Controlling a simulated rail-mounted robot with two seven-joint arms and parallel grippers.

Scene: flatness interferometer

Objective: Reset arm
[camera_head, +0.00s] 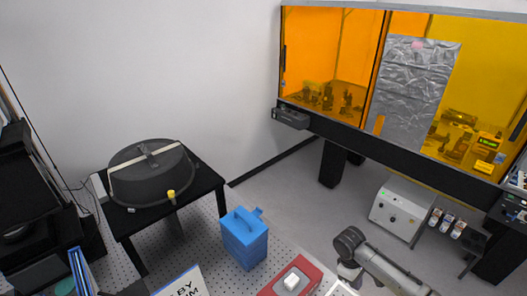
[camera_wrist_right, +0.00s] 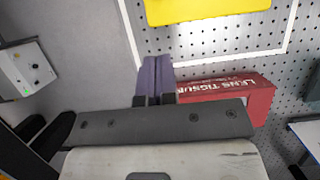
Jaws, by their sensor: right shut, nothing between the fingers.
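My right arm (camera_head: 380,266) comes in at the bottom right of the head view, bent at a grey joint above the bench's right side. Its fingertips cannot be made out there. In the right wrist view my right gripper (camera_wrist_right: 155,62) shows two purple fingers pressed together with nothing between them. Beside and partly behind the fingers is a red box (camera_wrist_right: 258,98) with white lettering that seems to read lens tissue. A red box with a white piece on top (camera_head: 291,280) also shows at the bottom of the head view. My left gripper is not in view.
A blue container (camera_head: 244,238) stands on the perforated bench. A round dark lidded instrument (camera_head: 150,175) sits on a black table at left. A grey control box (camera_head: 400,208) stands at right, below the orange-windowed enclosure (camera_head: 335,60). A yellow object (camera_wrist_right: 210,9) lies beyond the fingers.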

